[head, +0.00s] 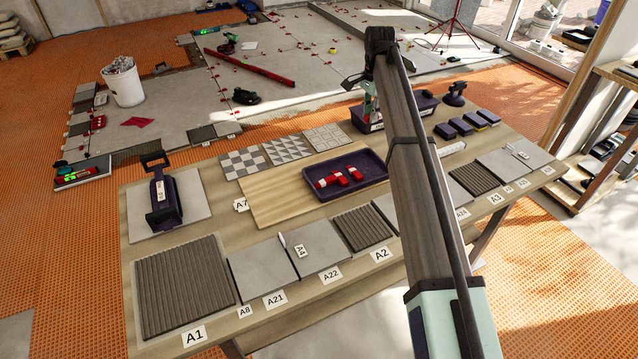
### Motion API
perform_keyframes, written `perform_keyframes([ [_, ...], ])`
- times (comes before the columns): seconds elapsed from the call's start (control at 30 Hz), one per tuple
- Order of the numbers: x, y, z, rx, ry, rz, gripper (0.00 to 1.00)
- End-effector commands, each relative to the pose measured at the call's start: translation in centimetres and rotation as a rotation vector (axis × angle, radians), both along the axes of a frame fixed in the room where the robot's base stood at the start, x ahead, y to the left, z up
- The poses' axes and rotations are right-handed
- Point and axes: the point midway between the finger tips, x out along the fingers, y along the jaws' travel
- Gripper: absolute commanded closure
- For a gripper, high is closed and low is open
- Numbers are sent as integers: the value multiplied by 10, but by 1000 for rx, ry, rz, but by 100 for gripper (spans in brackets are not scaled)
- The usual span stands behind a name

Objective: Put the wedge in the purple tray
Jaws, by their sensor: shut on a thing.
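The purple tray (318,194) lies on the bench near the middle of the head view. Several red and white wedges (337,177) lie in it, bunched near its middle. My arm (408,160) rises from the bottom right and passes in front of the tray's right end. I cannot make out my gripper's jaws; they do not show clearly around the dark far end of my arm. Whatever they hold is not visible either.
A wooden board (262,206) lies left of the tray. Patterned tiles (285,150) lie behind it. Labelled grey and ribbed tiles (186,284) line the front edge. A purple-handled tool (162,203) stands at left. A purple caddy (423,104) and dark blocks (461,126) stand at back right.

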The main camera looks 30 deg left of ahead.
Motion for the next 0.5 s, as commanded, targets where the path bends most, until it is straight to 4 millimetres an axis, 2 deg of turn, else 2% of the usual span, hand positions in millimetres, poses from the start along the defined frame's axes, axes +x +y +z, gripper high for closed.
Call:
perform_keyframes([
  [0.13,-4,-4,-5,-1,0,-41,100],
  [0.23,-5,-4,-17,0,1,-52,100],
  [0.5,-5,-4,-80,-1,2,-52,100],
])
